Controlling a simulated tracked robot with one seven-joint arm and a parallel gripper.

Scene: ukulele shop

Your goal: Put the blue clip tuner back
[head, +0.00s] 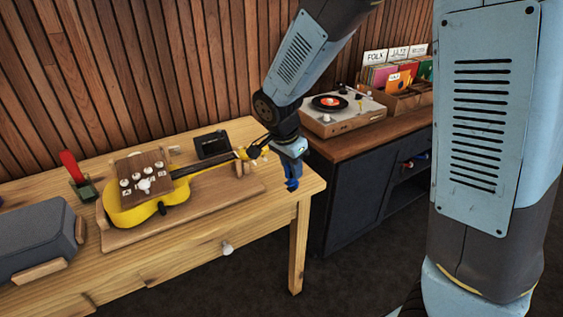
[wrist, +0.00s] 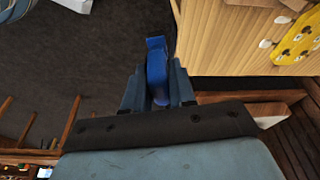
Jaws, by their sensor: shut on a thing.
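My gripper (head: 292,183) hangs near the right front corner of the wooden table, pointing down. In the wrist view my gripper's fingers (wrist: 157,92) are shut on the blue clip tuner (wrist: 156,68), which sticks out past the fingertips, over the dark floor beside the table edge. In the head view the tuner is hard to tell apart from the blue fingers. A yellow ukulele (head: 134,216) lies on a wooden board on the table, its headstock (head: 257,152) just left of my gripper.
The wooden table (head: 200,258) also holds a small dark device (head: 213,144), a red-handled tool in a green stand (head: 72,168) and a grey case (head: 38,238). A dark cabinet (head: 355,205) at the right bears a turntable (head: 335,112) and record crates (head: 400,98).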

